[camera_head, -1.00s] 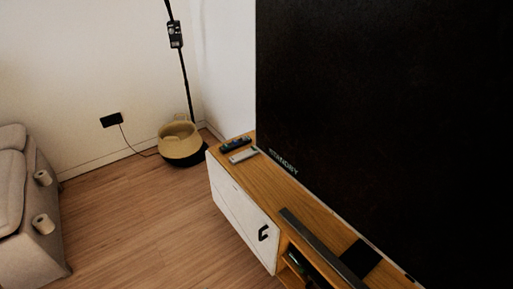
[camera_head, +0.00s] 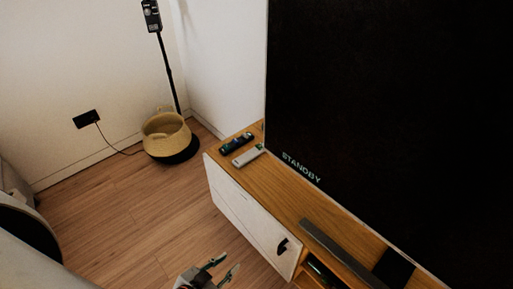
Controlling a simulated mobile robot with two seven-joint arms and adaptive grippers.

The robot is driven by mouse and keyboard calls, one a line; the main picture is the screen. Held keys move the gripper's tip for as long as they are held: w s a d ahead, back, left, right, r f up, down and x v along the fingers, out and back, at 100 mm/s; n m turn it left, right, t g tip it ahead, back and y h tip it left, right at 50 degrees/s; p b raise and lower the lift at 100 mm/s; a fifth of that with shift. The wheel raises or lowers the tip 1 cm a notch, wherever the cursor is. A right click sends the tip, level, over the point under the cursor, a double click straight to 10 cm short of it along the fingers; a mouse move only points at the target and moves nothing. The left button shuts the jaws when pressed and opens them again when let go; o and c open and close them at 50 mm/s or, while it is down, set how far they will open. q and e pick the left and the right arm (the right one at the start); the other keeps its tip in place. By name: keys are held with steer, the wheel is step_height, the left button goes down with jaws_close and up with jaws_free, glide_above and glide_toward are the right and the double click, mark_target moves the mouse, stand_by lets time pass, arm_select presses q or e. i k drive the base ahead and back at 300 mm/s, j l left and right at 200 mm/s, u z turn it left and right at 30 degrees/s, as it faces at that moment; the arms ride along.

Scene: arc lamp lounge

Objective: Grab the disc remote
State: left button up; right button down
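Two remotes lie side by side on the far left end of the wooden TV cabinet (camera_head: 262,188). One is a dark remote (camera_head: 236,143) with small coloured marks; the other is a light grey remote (camera_head: 248,156), nearer to me. I cannot tell from their markings which one is the disc remote. My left gripper (camera_head: 229,264) shows at the bottom edge, its fingers apart and empty. It is in front of the cabinet's white door, well short of both remotes. My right gripper is not in view.
A large black TV (camera_head: 390,110) reading "STANDBY" stands along the cabinet's back, close to the remotes. A soundbar (camera_head: 338,250) lies nearer on the top. A woven basket (camera_head: 165,135) and a dark pole (camera_head: 168,75) stand in the corner. The wooden floor (camera_head: 130,215) left of the cabinet is clear.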

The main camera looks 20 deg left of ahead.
mark_target(252, 153)
steer(key=i+j+z, duration=0.25)
steer(key=j+z, duration=0.15)
steer(key=j, duration=0.5)
steer(key=i+j+z, duration=0.15)
steer(key=j+z, duration=0.25)
steer(key=j, duration=0.6)
steer(key=j+z, duration=0.4)
steer(key=j, duration=0.55)
steer(key=j+z, duration=0.3)
steer(key=j, duration=0.2)
steer(key=j+z, duration=0.3)
steer(key=j, duration=0.25)
steer(key=k+j+z, duration=0.15)
steer(key=j+z, duration=0.15)
steer(key=j, duration=0.2)
